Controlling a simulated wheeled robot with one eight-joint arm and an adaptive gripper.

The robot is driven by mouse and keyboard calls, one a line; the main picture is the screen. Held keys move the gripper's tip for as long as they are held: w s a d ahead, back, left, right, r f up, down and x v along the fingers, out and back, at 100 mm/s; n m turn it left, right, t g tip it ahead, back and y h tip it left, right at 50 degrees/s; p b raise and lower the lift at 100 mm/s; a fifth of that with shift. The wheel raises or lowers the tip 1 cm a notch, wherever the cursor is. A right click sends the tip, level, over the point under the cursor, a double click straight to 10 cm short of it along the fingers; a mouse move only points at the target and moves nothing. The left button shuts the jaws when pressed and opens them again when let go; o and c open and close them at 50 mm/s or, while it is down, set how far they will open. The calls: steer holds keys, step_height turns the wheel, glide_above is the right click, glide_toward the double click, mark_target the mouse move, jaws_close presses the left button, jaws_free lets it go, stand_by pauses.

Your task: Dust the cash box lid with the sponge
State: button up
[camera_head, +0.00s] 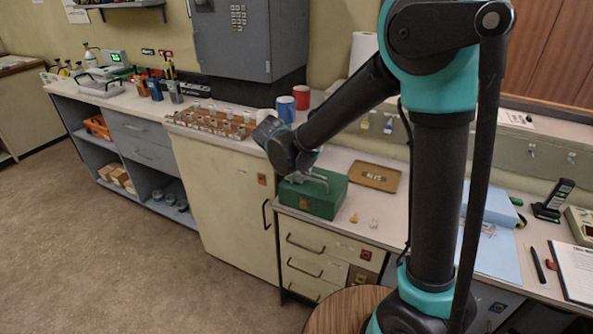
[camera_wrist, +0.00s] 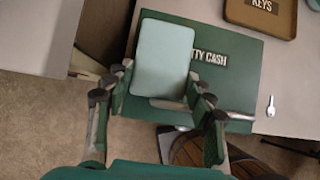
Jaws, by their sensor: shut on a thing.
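The green cash box (camera_head: 313,197) sits on the counter, closed, with its handle on the front edge of the lid. In the wrist view its lid (camera_wrist: 243,85) carries a partly covered label ending in "TTY CASH". A pale blue-green sponge (camera_wrist: 163,55) is held between the fingers of my gripper (camera_wrist: 160,92). The sponge lies over the left part of the lid; I cannot tell whether it touches. In the head view my gripper (camera_head: 303,178) is right above the box, and the sponge is hard to make out there.
A brown tray (camera_head: 362,185) labelled KEYS lies behind the box to the right. A yellow tag (camera_head: 354,217) and a pale tag (camera_head: 374,223) lie right of the box. A red mug (camera_head: 301,97) and a blue mug (camera_head: 286,108) stand behind. A blue sheet (camera_head: 490,252) lies further right.

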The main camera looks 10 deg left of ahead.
steer(key=shift+s+a+f, duration=0.1)
steer(key=shift+s+f, duration=0.05)
steer(key=shift+s, duration=0.3)
steer(key=shift+s+a+f, duration=0.1)
steer(key=shift+s, duration=0.35)
steer(key=shift+w+d+r, duration=0.15)
steer(key=shift+w, duration=0.3)
steer(key=shift+w+d+r, duration=0.1)
steer(key=shift+w, duration=0.35)
steer(key=shift+w+d+r, duration=0.1)
steer(key=shift+w+d, duration=0.1)
steer(key=shift+w, duration=0.5)
steer(key=shift+w+d+r, duration=0.1)
steer(key=shift+w+d, duration=0.15)
steer(key=shift+w, duration=0.45)
steer(key=shift+w+d, duration=0.2)
steer(key=shift+w, duration=0.5)
steer(key=shift+r, duration=3)
steer(key=shift+r, duration=0.1)
steer(key=shift+r, duration=1.4)
steer(key=shift+d, duration=0.15)
